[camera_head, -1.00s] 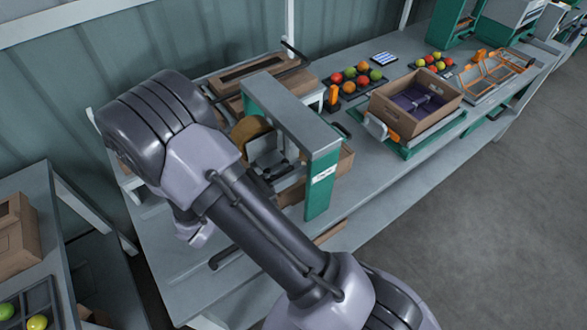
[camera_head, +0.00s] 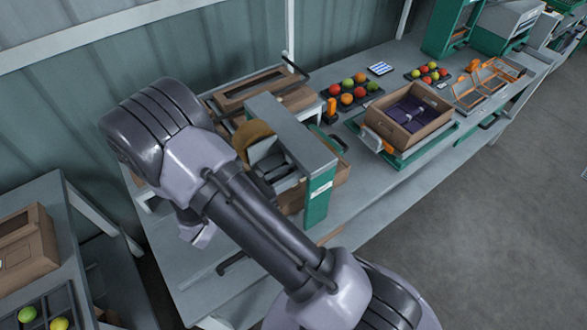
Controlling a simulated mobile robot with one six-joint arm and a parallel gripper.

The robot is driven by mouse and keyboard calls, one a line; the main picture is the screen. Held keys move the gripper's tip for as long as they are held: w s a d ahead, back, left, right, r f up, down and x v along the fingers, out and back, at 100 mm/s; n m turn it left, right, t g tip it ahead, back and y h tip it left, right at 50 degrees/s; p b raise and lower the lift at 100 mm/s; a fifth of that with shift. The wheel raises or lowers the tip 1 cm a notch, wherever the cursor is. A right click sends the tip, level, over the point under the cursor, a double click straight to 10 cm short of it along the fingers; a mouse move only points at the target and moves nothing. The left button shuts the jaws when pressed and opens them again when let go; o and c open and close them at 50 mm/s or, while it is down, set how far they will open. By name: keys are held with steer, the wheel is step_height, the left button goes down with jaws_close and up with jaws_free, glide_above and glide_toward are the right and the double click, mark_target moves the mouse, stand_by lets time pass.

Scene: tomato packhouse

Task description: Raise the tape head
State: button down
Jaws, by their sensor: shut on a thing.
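The taping machine stands on the long grey bench, with a grey top beam (camera_head: 292,128) and a green upright (camera_head: 319,195) on its right. Its tape head (camera_head: 266,152), with pale plates and a brown tape roll (camera_head: 251,132), sits under and left of the beam. A brown carton (camera_head: 293,200) shows partly below it, left of the green upright. My arm crosses in front of the machine's left side and hides much of it.
An open carton (camera_head: 431,131) with purple lining sits on a green-edged stand to the right. Fruit trays (camera_head: 345,104) and an orange frame (camera_head: 488,82) stand farther back. A side table with a carton (camera_head: 38,250) is at left. The floor at right is clear.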

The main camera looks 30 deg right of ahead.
steer(key=c, duration=1.4)
jaws_free()
steer(key=shift+o, duration=0.2)
steer(key=a+p, duration=0.2)
steer(key=a, duration=1.5)
steer(key=shift+s+a+p, duration=0.25)
steer(key=shift+s+p, duration=0.05)
steer(key=shift+s, duration=0.05)
